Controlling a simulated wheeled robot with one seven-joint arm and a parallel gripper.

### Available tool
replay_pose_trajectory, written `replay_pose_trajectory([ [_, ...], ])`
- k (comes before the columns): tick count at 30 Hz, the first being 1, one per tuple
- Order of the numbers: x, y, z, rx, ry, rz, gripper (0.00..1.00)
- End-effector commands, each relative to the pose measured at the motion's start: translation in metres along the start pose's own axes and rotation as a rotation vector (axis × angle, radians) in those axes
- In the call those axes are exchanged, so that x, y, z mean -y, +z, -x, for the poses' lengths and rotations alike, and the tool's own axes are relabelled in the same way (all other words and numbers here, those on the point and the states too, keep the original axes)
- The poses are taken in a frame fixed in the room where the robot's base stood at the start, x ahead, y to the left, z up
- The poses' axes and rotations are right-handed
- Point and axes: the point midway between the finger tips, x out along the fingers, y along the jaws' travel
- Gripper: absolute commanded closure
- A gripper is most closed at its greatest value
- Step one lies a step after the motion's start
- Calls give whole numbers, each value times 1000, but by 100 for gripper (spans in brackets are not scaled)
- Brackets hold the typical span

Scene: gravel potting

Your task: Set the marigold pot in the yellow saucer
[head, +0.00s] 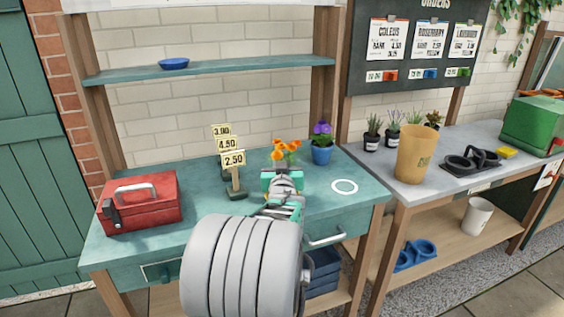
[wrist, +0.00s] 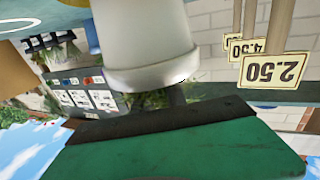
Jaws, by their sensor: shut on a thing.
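The marigold (head: 285,150) shows orange blooms just beyond my gripper (head: 283,180) over the teal bench in the head view. My gripper is shut on its pot, which my gripper mostly hides there. In the wrist view, which is upside down, the pale grey-white pot (wrist: 148,45) stands close to the camera, with green leaves beyond its rim. A green part of my gripper (wrist: 180,145) fills the lower part of that view. Whether the pot touches the bench is hidden.
A white ring (head: 344,187) marks the bench right of my gripper. A blue pot with purple flowers (head: 322,146) stands behind. Price signs (head: 234,162) and a red toolbox (head: 140,201) are left. A blue dish (head: 174,64) sits on the shelf. A tan bucket (head: 416,155) stands right.

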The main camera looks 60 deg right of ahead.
Motion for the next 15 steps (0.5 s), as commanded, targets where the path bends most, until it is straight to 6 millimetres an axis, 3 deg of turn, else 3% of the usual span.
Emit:
replay_pose_trajectory([
  [5, 0, 3, 0, -5, 0, 0, 100],
  [6, 0, 4, 0, -1, 0, 0, 81],
  [13, 0, 4, 0, 0, 0, 0, 63],
  [15, 0, 4, 0, 0, 0, 0, 61],
])
